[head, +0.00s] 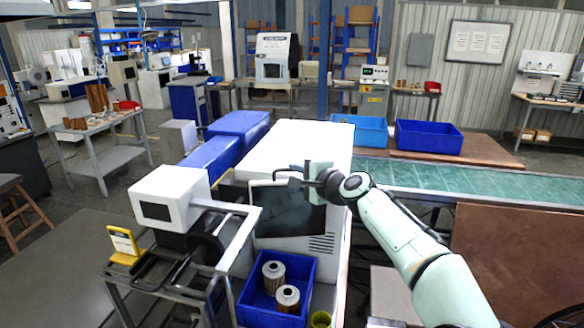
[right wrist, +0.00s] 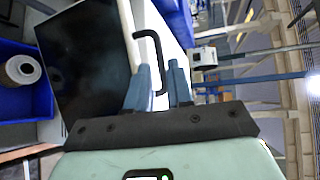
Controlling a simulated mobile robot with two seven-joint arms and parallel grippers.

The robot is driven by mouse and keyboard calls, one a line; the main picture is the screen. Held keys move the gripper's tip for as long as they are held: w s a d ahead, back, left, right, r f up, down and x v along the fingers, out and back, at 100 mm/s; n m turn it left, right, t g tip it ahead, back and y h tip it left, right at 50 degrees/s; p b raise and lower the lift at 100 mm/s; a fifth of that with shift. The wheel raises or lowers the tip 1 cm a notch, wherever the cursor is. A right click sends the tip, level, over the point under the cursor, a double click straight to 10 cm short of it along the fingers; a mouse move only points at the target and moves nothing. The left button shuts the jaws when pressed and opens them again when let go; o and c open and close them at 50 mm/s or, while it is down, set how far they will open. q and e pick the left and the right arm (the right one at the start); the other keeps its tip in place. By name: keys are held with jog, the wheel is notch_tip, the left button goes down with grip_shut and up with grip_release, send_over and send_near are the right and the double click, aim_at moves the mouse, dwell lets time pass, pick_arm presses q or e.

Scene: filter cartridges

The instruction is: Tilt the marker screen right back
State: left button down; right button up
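The marker screen (head: 280,212) is a dark panel in a pale frame on the front of a white cabinet in the head view. Its dark face (right wrist: 85,60) fills the upper left of the right wrist view. A black bracket-shaped handle (right wrist: 151,50) stands out from its edge. My right gripper (head: 296,180) is at the screen's upper edge, partly covering it. In the right wrist view its two blue fingers (right wrist: 159,82) are apart, with the handle's bar between them and a gap showing. The screen's exact tilt is hard to tell. My left gripper is not in view.
A blue bin (head: 248,304) with filter cartridges (head: 273,275) stands below the screen. A white boxed device (head: 168,198) on a metal frame and a yellow sign (head: 123,241) are to the left. A green conveyor (head: 455,183) runs behind my right arm.

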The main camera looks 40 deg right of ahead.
aim_at(290, 171)
jog(key=shift+x, duration=1.55)
jog(key=shift+c, duration=0.3)
grip_shut()
